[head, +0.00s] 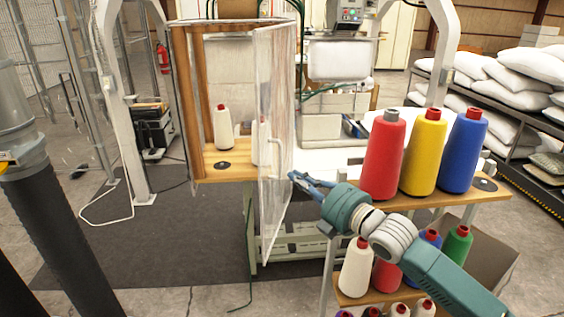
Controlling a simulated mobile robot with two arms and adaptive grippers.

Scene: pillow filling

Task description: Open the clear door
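The clear door (272,110) is a tall transparent panel on the front of a wooden cabinet (187,90). It stands swung out at an angle from the cabinet's right side, leaving the cabinet front open at left. A pale handle (274,158) shows on the panel. My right gripper (301,181), blue-grey with a teal wrist, points left just beside the door's right edge. Whether its fingers touch the panel is unclear, and the finger gap is too small to judge. I see nothing held in it. My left gripper is out of view.
A white cone (223,128) stands inside the cabinet; another shows behind the door. Red (383,155), yellow (424,152) and blue (463,150) thread cones stand on a wooden shelf at right, close above my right arm. More spools sit below. Pillows (515,70) fill a rack at far right.

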